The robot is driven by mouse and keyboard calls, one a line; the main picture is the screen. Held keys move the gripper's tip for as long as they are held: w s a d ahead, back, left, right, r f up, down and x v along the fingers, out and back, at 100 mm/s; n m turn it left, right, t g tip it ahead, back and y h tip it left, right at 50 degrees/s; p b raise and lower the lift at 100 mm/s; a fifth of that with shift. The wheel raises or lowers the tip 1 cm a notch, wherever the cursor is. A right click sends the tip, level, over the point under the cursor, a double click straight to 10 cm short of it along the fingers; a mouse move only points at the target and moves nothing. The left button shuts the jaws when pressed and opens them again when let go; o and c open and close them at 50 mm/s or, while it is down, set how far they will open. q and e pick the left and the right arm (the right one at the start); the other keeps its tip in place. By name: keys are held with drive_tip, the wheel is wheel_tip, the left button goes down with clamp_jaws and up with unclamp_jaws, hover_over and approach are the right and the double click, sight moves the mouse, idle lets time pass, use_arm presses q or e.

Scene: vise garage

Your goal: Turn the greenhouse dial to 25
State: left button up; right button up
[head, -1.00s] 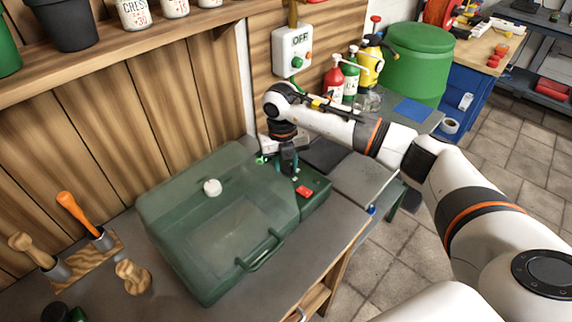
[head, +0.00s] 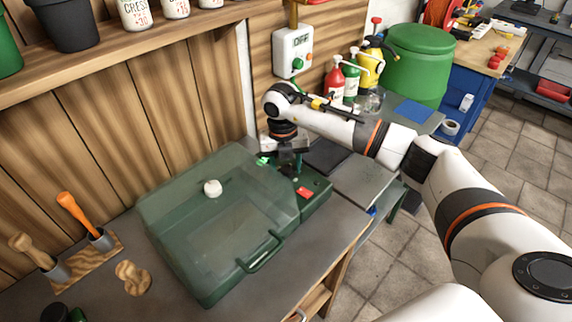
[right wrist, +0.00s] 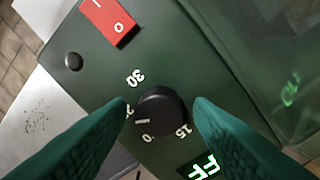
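The greenhouse dial (right wrist: 162,108) is a round black knob on the dark green control panel of the greenhouse (head: 318,200). Its short white pointer line is at its lower left in the right wrist view. Around it I read 30 and 15; two marks between them are partly hidden, one starting with 2, one ending in 0. My right gripper (right wrist: 162,103) is open and points down over the panel, with one green finger on each side of the dial and apparently small gaps. It also shows in the head view (head: 290,168), hiding the dial there. My left gripper is not in view.
A red switch (right wrist: 110,20) and a small black knob (right wrist: 73,61) sit near the dial. A green display (right wrist: 205,167) shows FF, its left part cut off. The clear lid (head: 180,210) lies left of the panel. A wall box (head: 293,52) hangs behind.

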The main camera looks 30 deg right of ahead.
sight(283, 169)
drive_tip(key=shift+o, duration=0.2)
wheel_tip(283, 169, up, 12)
drive_tip(key=b, duration=0.2)
drive_tip(key=shift+a, duration=0.35)
drive_tip(key=shift+w, duration=0.1)
